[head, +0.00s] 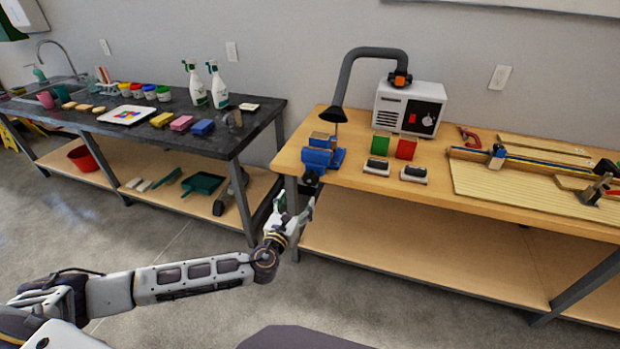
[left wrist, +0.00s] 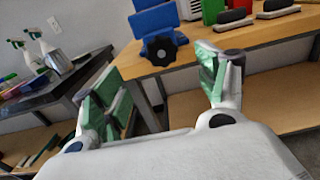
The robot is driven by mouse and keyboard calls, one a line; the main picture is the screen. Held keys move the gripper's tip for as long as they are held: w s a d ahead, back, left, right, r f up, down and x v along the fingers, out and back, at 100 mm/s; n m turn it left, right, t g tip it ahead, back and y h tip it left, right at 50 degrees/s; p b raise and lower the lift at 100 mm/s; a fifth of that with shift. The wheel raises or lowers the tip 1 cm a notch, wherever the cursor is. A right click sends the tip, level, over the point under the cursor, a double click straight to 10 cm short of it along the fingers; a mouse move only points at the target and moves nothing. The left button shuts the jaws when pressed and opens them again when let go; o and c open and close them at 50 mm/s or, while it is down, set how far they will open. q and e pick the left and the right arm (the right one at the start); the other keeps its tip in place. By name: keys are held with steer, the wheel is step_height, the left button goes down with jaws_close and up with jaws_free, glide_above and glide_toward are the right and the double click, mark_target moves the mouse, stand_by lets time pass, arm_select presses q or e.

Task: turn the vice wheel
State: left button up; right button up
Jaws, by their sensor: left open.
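A blue vice (head: 322,154) stands at the left end of the wooden bench, with a small wooden block in its top. Its black vice wheel (head: 310,178) sticks out past the bench's front edge. In the left wrist view the black lobed wheel (left wrist: 161,51) is below the blue vice (left wrist: 152,20), ahead of and between the fingertips. My left gripper (head: 296,208) is open and empty, below and in front of the wheel, apart from it. Its two green-padded fingers also show in the left wrist view (left wrist: 160,80). My right gripper is not in view.
The wooden bench (head: 500,208) carries a fume extractor (head: 408,106), green and red blocks, two dark-topped blocks and a cutting board with tools. A dark sink counter (head: 262,112) with spray bottles stands left. Floor in front is clear.

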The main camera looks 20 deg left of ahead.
mark_target(309, 179)
arm_select(q)
steer(key=w+b, duration=0.1)
steer(key=w, duration=1.1)
steer(key=shift+d, duration=0.15)
steer(key=shift+w, duration=0.8)
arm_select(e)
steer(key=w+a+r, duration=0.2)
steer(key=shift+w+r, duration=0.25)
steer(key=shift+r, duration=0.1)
arm_select(q)
steer(key=shift+c, duration=0.2)
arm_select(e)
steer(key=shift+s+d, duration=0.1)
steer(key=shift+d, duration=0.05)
arm_select(q)
steer(key=c, duration=0.9)
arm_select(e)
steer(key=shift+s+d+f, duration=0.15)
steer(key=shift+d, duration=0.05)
